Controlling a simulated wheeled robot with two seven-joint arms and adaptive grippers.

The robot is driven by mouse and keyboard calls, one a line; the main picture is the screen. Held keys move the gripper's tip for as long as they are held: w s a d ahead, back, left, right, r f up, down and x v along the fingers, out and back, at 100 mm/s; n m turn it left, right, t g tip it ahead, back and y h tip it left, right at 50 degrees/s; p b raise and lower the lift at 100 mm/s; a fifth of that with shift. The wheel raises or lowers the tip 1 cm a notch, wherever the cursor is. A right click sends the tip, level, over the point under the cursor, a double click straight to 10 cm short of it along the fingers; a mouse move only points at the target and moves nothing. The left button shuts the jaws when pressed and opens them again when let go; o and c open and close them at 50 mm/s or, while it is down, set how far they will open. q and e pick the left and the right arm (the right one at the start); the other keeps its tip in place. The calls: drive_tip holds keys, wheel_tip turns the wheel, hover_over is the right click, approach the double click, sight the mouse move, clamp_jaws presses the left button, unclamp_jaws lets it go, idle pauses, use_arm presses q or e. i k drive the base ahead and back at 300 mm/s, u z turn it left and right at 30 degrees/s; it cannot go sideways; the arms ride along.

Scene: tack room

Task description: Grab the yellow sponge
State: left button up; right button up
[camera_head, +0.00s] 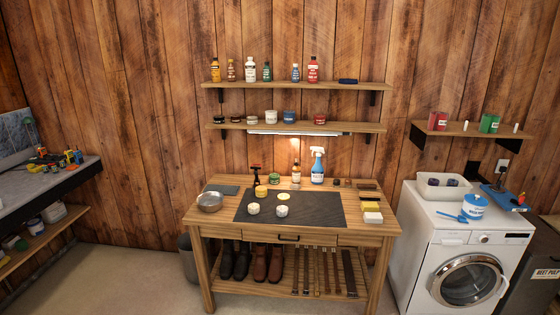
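A yellow block that looks like the sponge (371,206) lies on the right side of the wooden workbench (210,222), just right of the dark mat (315,209). A white block (373,218) lies directly in front of it, close to the bench's right front corner. A flat round yellow piece (284,196) lies on the mat; I cannot tell what it is made of. Neither of my grippers is in view.
A metal bowl (210,201) stands at the bench's left. Two wall shelves (300,85) hang above. A washing machine (455,255) stands right, beyond a narrow gap.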

sight(253, 208)
drive_tip(key=u, duration=0.4)
drive_tip(key=i, duration=1.9)
drive_tip(key=u, duration=0.45)
